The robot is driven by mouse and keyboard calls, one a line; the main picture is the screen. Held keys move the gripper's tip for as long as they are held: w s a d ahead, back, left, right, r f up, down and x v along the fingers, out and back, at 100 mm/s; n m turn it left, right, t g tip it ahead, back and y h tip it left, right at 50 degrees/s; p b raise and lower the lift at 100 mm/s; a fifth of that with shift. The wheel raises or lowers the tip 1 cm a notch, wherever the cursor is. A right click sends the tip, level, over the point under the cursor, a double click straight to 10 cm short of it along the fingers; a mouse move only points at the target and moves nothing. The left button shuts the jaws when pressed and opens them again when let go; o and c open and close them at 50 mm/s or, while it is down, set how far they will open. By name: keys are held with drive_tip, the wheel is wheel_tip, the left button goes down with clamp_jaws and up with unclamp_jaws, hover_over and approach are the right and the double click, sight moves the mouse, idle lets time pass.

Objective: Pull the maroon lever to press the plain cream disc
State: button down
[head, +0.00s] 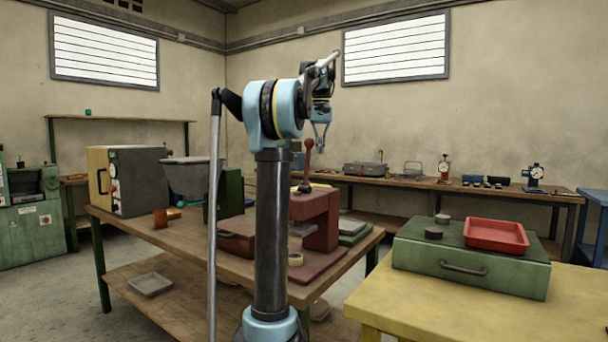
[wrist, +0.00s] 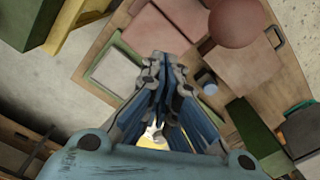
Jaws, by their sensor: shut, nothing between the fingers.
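The maroon lever (head: 307,166) stands up from the maroon press (head: 320,217) on the wooden table, its round knob on top. In the wrist view the knob (wrist: 235,22) is large at the upper right, clear of the fingers. My gripper (head: 321,146) is above the table, just right of the lever in the head view; it also shows in the wrist view (wrist: 164,62), fingers together and empty. A small cream disc (head: 295,259) shows at the press base, partly beside my arm column. I cannot tell whether it is plain or lies under the ram.
A green case (head: 470,265) with a red tray (head: 496,236) and two small discs stands on the yellow table at right. A grey-fronted box (head: 140,180) and a grey bin (head: 190,178) stand on the left of the wooden table. The air around the lever's knob looks free.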

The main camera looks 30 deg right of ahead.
drive_tip(key=shift+w+d+r, duration=0.1)
drive_tip(key=shift+d+r, duration=0.1)
drive_tip(key=shift+r, duration=0.85)
drive_tip(key=shift+w+d+r, duration=0.1)
drive_tip(key=shift+d+r, duration=0.1)
drive_tip(key=shift+r, duration=0.8)
drive_tip(key=shift+a, duration=0.1)
drive_tip(key=s+a+f+n+t+h, duration=0.1)
drive_tip(key=s+a+f+n+t, duration=0.15)
drive_tip(key=a+f, duration=1.05)
drive_tip(key=s+a+f+n+t, duration=0.2)
drive_tip(key=s+a+f+t, duration=0.1)
drive_tip(key=a+f, duration=1.05)
drive_tip(key=s+a+f+n+t+y, duration=0.1)
drive_tip(key=s+a+f, duration=0.35)
drive_tip(key=f, duration=0.25)
drive_tip(key=s+a+f+n+t, duration=0.1)
drive_tip(key=s+a+f, duration=0.3)
drive_tip(key=a+f, duration=0.2)
drive_tip(key=s+f+g, duration=0.5)
drive_tip(key=s+f, duration=0.5)
drive_tip(key=s, duration=0.4)
drive_tip(key=shift+s+f, duration=0.25)
drive_tip(key=shift+d, duration=0.1)
